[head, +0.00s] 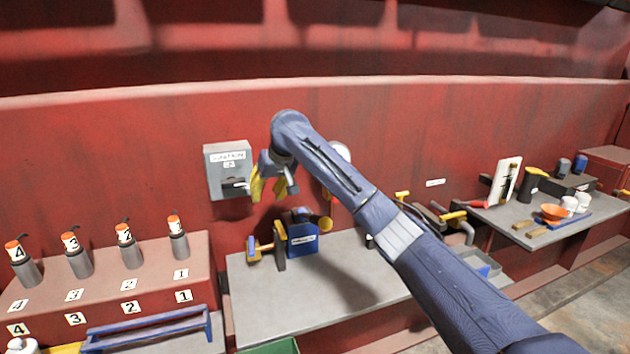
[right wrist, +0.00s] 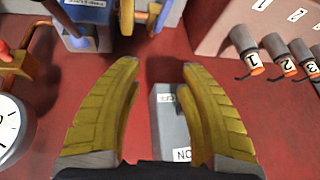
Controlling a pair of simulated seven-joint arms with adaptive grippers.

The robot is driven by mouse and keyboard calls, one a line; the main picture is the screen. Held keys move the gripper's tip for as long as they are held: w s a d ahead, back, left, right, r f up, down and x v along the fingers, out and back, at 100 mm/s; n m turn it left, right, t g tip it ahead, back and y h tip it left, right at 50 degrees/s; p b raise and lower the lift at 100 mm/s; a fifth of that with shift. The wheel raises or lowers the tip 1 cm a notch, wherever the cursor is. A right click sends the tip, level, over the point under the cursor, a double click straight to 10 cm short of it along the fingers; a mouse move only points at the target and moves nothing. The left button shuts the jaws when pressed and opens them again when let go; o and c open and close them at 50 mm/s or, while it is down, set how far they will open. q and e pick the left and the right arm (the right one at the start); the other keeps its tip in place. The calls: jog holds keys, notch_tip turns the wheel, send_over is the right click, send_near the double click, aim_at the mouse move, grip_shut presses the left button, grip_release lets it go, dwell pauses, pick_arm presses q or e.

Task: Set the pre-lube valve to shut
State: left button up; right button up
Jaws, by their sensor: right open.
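No label that I can read clearly names the pre-lube valve. A blue unit (head: 303,238) with a white label and a round yellow part stands on the bench; its label shows upside down in the right wrist view (right wrist: 88,5). An orange-brown pipe fitting with a red knob (right wrist: 22,68) is at the left of the right wrist view; my arm mostly hides that area in the head view. My left gripper is out of view.
A white gauge (right wrist: 10,128) is near the pipe fitting. Several numbered grey cylinders (head: 131,247) stand on a red ledge at left. The grey bench (head: 350,290) has bare room in front.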

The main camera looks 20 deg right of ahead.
jog(key=w+d+m+t, duration=0.1)
jog(key=w+d+m, duration=0.1)
jog(key=d, duration=0.8)
jog(key=shift+w+d+r+y, duration=0.15)
jog(key=shift+w+r+y, duration=0.2)
jog(key=shift+w, duration=0.3)
